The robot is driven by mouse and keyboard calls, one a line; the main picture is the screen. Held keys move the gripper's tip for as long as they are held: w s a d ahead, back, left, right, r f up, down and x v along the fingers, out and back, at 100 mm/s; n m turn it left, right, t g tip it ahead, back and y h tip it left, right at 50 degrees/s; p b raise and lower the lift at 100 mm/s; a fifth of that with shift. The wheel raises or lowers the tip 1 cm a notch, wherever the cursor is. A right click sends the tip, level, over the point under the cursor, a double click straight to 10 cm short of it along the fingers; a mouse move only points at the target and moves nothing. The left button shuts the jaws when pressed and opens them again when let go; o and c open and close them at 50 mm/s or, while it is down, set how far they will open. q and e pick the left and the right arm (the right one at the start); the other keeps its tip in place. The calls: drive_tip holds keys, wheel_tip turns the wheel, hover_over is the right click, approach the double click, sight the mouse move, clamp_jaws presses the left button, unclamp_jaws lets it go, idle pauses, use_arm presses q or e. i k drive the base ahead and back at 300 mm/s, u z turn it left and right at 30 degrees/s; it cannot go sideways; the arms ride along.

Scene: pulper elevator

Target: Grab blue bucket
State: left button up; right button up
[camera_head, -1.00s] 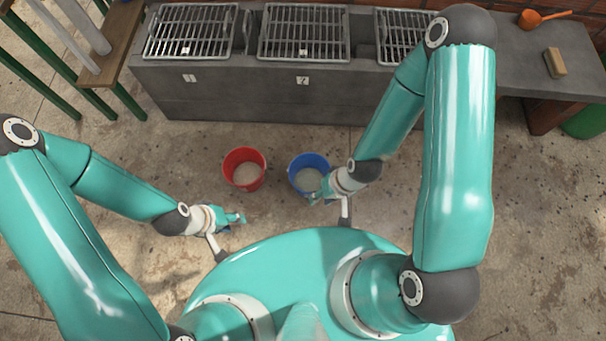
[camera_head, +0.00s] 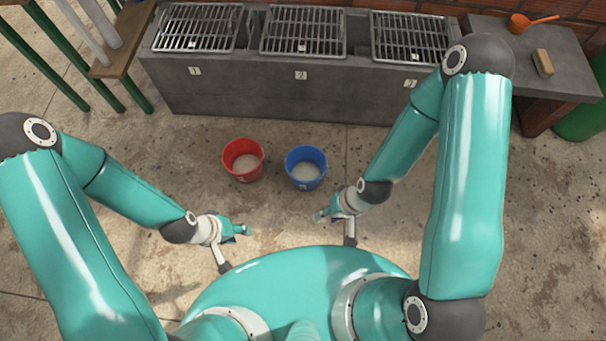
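The blue bucket (camera_head: 306,168) stands upright on the concrete floor in front of the grill block, with greyish contents inside. My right gripper (camera_head: 322,215) is below and slightly right of it in the picture, apart from it, with nothing visible in it. My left gripper (camera_head: 246,232) is further left and lower, below the red bucket (camera_head: 243,160), and also looks empty. Both grippers are small and seen from above, so their finger opening is unclear.
The red bucket stands close to the left of the blue one. Behind them is a grey block (camera_head: 290,98) with three metal grates. A side table (camera_head: 560,78) at the right holds an orange ladle (camera_head: 532,20) and a brush (camera_head: 543,63). Floor is clear around the buckets.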

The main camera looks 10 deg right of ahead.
sight(306, 165)
drive_tip(key=z, duration=0.1)
drive_tip(key=i, duration=0.9)
drive_tip(key=u, duration=0.1)
